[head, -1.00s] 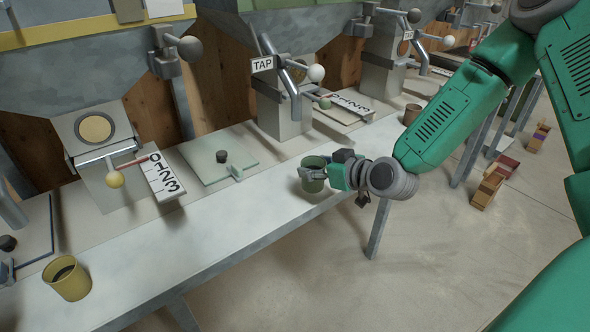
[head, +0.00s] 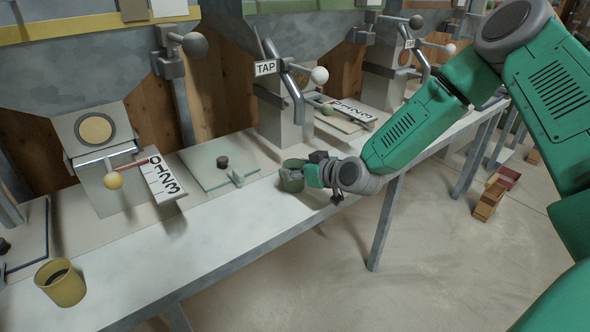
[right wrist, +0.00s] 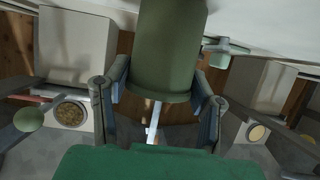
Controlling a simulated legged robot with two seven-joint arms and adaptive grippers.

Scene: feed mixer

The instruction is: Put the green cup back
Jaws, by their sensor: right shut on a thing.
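The green cup (head: 290,182) is held upright at the bench, to the right of a pale green board. It also fills the top middle of the right wrist view (right wrist: 166,50). My right gripper (head: 299,174) is shut on the cup; its two fingers flank the cup in the right wrist view (right wrist: 162,98). I cannot tell whether the cup's base touches the bench. My left gripper is not in view.
A yellow cup (head: 61,283) stands at the bench's front left. A lever with a white ball (head: 319,75) stands by the TAP sign (head: 266,67) behind the green cup. A numbered plate (head: 163,180) lies left of the board. The bench front (head: 190,235) is clear.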

